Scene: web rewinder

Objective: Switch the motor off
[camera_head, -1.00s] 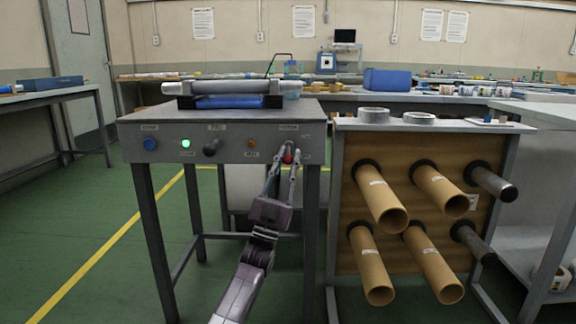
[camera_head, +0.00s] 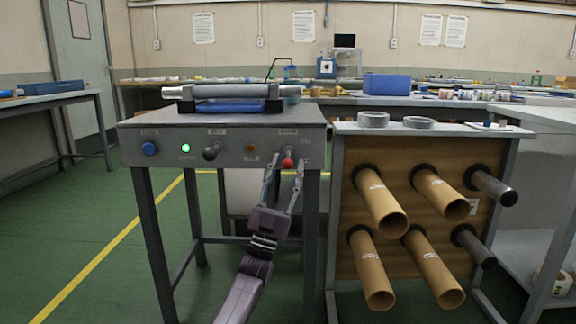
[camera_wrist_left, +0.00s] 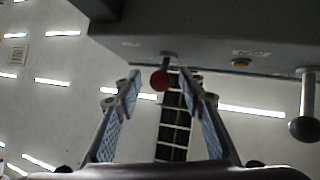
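The rewinder's control panel (camera_head: 225,149) is the grey front of a table. A short lever with a red ball (camera_head: 288,163) sits at its right end, the ball hanging low. A green lamp (camera_head: 186,148) is lit. A dark-knobbed lever (camera_head: 211,152) is further left. My left gripper (camera_head: 284,169) is open and empty, its fingers either side of and just below the red ball. In the left wrist view the red ball (camera_wrist_left: 160,80) shows between the fingertips, seemingly untouched. The dark knob (camera_wrist_left: 303,129) is at right there. My right gripper is not in view.
A blue button (camera_head: 149,148) and an amber button (camera_head: 251,149) are also on the panel. A rack (camera_head: 340,215) with several cardboard tubes stands close on the right. Rollers (camera_head: 225,91) lie on the table. Green floor is free at left.

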